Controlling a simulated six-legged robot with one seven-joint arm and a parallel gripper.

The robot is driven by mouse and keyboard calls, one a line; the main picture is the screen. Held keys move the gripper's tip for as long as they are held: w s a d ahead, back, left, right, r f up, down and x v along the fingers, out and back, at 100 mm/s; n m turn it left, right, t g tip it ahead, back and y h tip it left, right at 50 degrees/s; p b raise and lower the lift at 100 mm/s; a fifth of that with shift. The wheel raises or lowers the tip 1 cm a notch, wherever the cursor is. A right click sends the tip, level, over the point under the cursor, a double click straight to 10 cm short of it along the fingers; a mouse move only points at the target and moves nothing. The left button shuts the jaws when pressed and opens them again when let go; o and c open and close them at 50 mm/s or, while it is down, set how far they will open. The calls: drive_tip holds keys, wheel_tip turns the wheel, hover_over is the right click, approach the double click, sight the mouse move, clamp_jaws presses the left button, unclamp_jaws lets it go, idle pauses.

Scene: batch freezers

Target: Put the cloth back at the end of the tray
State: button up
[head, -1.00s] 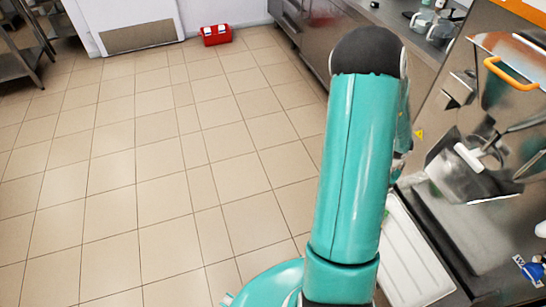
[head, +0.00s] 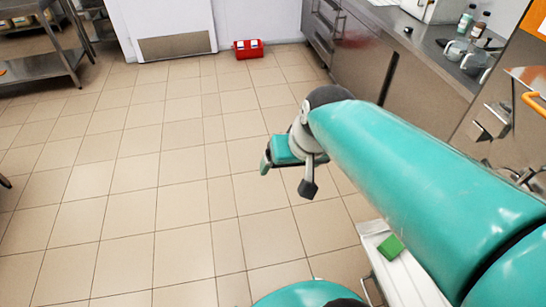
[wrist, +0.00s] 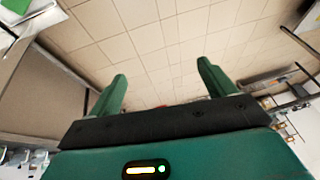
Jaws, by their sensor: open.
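A small green block-like piece, which looks like the folded cloth (head: 391,246), lies on the white tray (head: 412,281) near its far end, at the lower right of the head view. My arm hides part of the tray. A green patch (wrist: 16,5) at the top left of the wrist view seems to be the same cloth, cut off by the frame edge. My gripper (head: 287,178) hangs over the open floor, to the left of the tray and apart from the cloth. In the wrist view its fingers (wrist: 162,72) are spread, with nothing between them.
A steel counter (head: 410,55) with bottles and jugs runs along the right. The batch freezer (head: 515,110) stands at the far right. A red box (head: 248,49) is on the floor by the wall. The tiled floor (head: 150,200) at left is clear.

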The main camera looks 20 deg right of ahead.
drive_tip(key=s+a+r+n+t+h, duration=0.1)
drive_tip(key=s+a+r+n, duration=0.1)
drive_tip(key=s+a+r, duration=0.1)
drive_tip(key=shift+s+a, duration=0.25)
drive_tip(key=shift+s, duration=0.5)
idle(0.6)
